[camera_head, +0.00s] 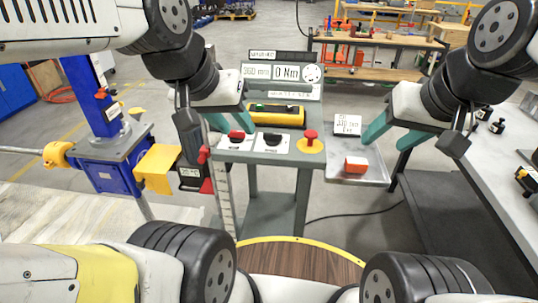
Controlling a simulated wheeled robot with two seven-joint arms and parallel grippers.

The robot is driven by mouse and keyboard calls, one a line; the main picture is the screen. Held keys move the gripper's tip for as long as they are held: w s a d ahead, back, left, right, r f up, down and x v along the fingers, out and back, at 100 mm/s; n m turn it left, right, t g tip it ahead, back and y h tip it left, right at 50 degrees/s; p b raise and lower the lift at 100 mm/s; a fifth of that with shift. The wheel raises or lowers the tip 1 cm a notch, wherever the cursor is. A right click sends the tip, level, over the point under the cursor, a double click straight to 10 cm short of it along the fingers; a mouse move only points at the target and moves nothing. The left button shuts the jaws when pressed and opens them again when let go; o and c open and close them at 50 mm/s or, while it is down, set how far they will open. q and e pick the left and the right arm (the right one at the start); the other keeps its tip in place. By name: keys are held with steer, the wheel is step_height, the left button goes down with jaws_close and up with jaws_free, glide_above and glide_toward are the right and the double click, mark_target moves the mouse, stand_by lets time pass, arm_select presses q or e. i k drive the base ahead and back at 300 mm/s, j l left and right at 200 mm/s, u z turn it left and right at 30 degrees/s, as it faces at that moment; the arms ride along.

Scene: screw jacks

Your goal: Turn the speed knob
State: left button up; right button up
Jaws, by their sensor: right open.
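A grey control console (285,155) stands in the middle. On its top are a red-topped control (236,134) on a white plate and a black knob (272,140) on another white plate. A red mushroom button (310,135) sits on a yellow disc to their right. The plate labels are too small to read, so I cannot tell which control is the speed knob. My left gripper (232,124) has its teal fingers apart, just behind the red-topped control; I cannot tell if it touches anything. My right gripper (386,143) is open and empty, above the side shelf, right of the console.
A side shelf (350,175) carries a red-orange block (356,164) and a small sign (347,125). A blue-and-yellow screw jack (110,165) is at left, a workbench (500,180) at right.

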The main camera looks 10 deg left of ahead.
mark_target(272, 140)
steer(key=k+l, duration=0.15)
steer(key=k, duration=0.3)
steer(key=k+l, duration=0.2)
steer(key=k, duration=0.25)
steer(key=i+j, duration=0.2)
steer(key=j, duration=0.15)
steer(key=i+j, duration=0.25)
steer(key=j, duration=0.15)
steer(key=u, duration=0.05)
